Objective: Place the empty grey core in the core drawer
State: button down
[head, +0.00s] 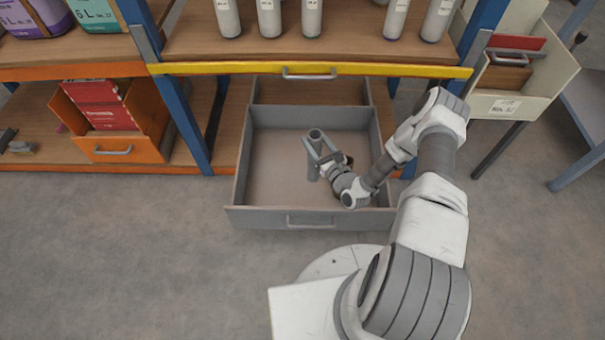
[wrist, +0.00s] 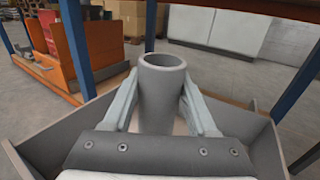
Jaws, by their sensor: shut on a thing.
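The empty grey core (head: 314,142) is a hollow upright tube. My gripper (head: 322,152) is shut on it, with one finger on each side. The wrist view shows the core (wrist: 162,88) close up between both fingers of my gripper (wrist: 160,110), its open top facing up. The drawer walls (wrist: 245,122) also show around my gripper in the wrist view.
Several white rolls (head: 311,18) stand on the shelf above the drawer. Blue posts (head: 185,105) flank the drawer. An orange bin (head: 120,148) with red packs is at the left. A cream bin (head: 505,105) is at the right. The floor in front is clear.

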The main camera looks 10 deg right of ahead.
jog(key=w+a+f+y+b, duration=0.1)
jog(key=a+f+b, duration=0.5)
jog(key=a+f, duration=0.6)
jog(key=shift+w+a+f+n, duration=0.2)
jog(key=shift+w+f+n, duration=0.2)
jog(key=shift+w+f, duration=0.25)
jog(key=shift+f, duration=0.1)
jog(key=shift+c, duration=1)
grip_release()
